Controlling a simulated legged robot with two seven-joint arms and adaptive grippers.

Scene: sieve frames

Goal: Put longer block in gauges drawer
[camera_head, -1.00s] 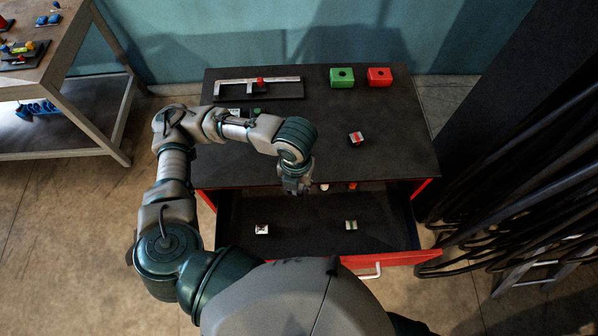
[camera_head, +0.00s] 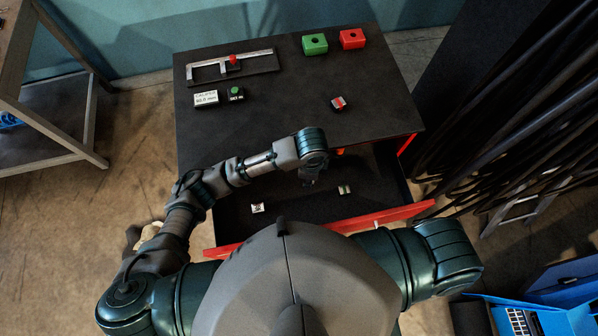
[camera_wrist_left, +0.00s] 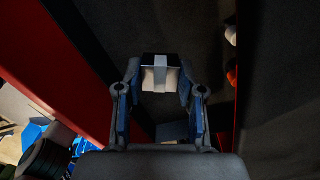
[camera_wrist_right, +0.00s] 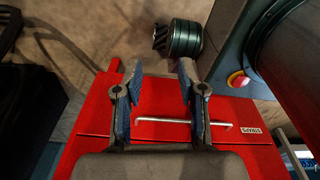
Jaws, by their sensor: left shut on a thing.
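My left gripper (camera_head: 308,180) reaches down into the open drawer (camera_head: 300,208) of the dark-topped red cabinet. In the left wrist view it is shut on a small block (camera_wrist_left: 160,72), black on top with a pale stripe and a pale face. The head view hides this block. A pale block (camera_head: 258,208) lies in the drawer left of the gripper, and another small block (camera_head: 344,190) lies to its right. A block with a red stripe (camera_head: 338,103) rests on the cabinet top. My right gripper (camera_wrist_right: 158,75) is open and empty before a red front labelled STRAPS.
The cabinet top holds a caliper (camera_head: 230,66), a white display (camera_head: 206,98), a small black box with a green button (camera_head: 236,94), a green block (camera_head: 314,44) and a red block (camera_head: 352,39). Black cables (camera_head: 480,110) hang at the right. Orange and white items sit at the drawer's back.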

